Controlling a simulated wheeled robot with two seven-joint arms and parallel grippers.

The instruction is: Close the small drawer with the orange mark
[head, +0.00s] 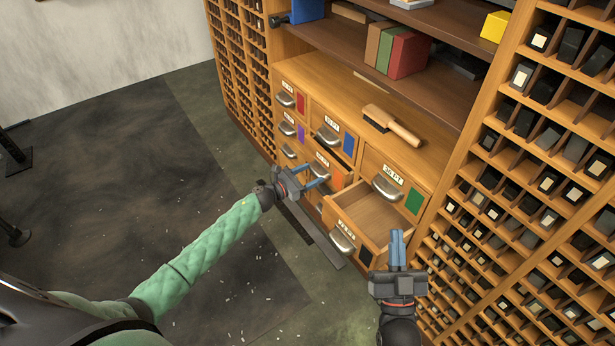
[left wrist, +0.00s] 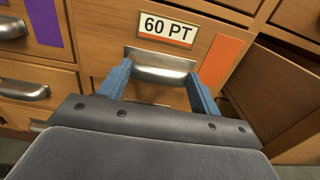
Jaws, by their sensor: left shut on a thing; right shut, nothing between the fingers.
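The small drawer with the orange mark (head: 338,181), labelled 60 PT, is in the middle of the drawer block. Its front also shows in the left wrist view (left wrist: 221,62). A dark gap above its front in the head view suggests it stands slightly out; how far is hard to tell. My left gripper (head: 318,178) is shut on its metal cup handle (left wrist: 160,69), one blue finger at each side. My right gripper (head: 398,240) is shut and empty, in front of the cabinet at the lower right.
A wider drawer (head: 372,212) stands pulled out, right of the orange-marked one and near my right gripper. A green-marked drawer (head: 412,200) is above it. A brush (head: 392,124) lies on the ledge. Open floor (head: 200,220) lies to the left.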

